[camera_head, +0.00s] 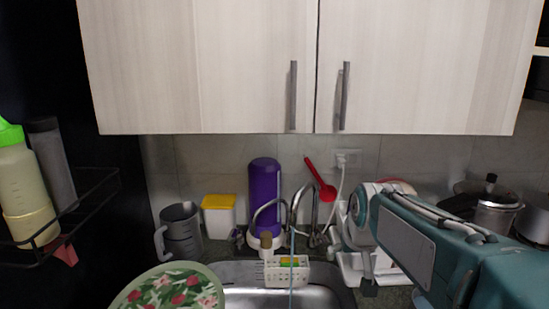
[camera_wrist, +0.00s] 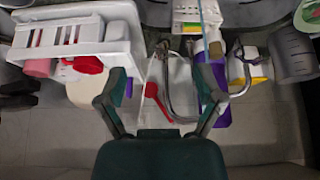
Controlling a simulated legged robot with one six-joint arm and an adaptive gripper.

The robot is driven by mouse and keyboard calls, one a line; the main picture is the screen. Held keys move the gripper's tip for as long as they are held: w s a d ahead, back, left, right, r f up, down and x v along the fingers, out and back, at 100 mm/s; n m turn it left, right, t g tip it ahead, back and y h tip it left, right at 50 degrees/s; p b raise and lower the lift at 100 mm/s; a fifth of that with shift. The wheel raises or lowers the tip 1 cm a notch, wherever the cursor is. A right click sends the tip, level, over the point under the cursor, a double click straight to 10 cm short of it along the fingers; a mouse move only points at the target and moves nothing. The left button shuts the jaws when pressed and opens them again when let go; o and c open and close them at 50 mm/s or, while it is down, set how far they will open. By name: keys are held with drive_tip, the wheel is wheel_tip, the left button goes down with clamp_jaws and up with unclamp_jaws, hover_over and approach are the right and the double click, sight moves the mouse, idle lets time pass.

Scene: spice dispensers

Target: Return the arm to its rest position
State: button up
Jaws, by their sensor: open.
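My teal and grey arm (camera_head: 445,245) reaches in from the lower right in the head view, bent over the counter to the right of the sink. In the wrist view my gripper (camera_wrist: 158,84) has its two dark fingers spread well apart. Nothing is held between them. The wrist view looks upside down over the sink area, with the red ladle (camera_wrist: 154,93) and the tap (camera_wrist: 166,90) behind the gap between the fingers. The fingers cannot be made out clearly in the head view.
Pale wall cupboards (camera_head: 210,65) hang above the counter. A purple cylinder (camera_head: 264,190), a yellow-lidded box (camera_head: 219,216) and a grey jug (camera_head: 180,232) stand behind the sink. A white dish rack (camera_wrist: 70,38) is close to the gripper. A pot (camera_head: 495,215) stands right; bottles (camera_head: 27,195) sit left.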

drive_tip(key=s+f, duration=0.2)
drive_tip(key=s, duration=0.8)
drive_tip(key=s+f, duration=0.1)
drive_tip(key=s, duration=1)
drive_tip(key=shift+s+f, duration=0.25)
drive_tip(key=shift+f, duration=0.15)
drive_tip(key=shift+o, duration=1)
drive_tip(key=shift+s+f, duration=0.2)
drive_tip(key=shift+s, duration=0.1)
